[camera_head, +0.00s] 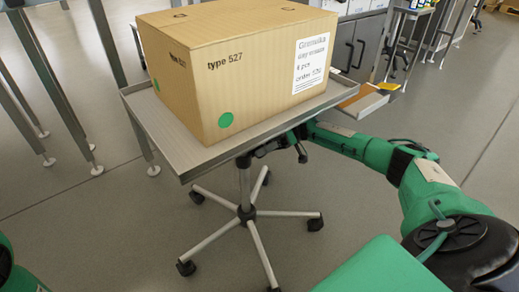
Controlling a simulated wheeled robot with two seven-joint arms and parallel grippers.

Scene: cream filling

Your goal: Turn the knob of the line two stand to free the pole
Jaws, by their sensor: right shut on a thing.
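The stand has a grey metal tray (178,150) on top, a single upright pole (244,188) and a star-shaped base (246,213) with dark casters. My right arm comes in from the right, and my right gripper (262,149) is under the tray's front right edge, beside the top of the pole. It is shut on the stand's knob, which is mostly hidden by the dark fingers and the shade under the tray. My left gripper is out of view; only a bit of my green left arm shows at the bottom left corner.
A large cardboard box (205,85) marked "type 527" stands on the tray. Metal table legs (22,115) are at the left. Grey cabinets (358,45) and a small ledge with an orange item (362,98) are behind at the right. The floor around the base is clear.

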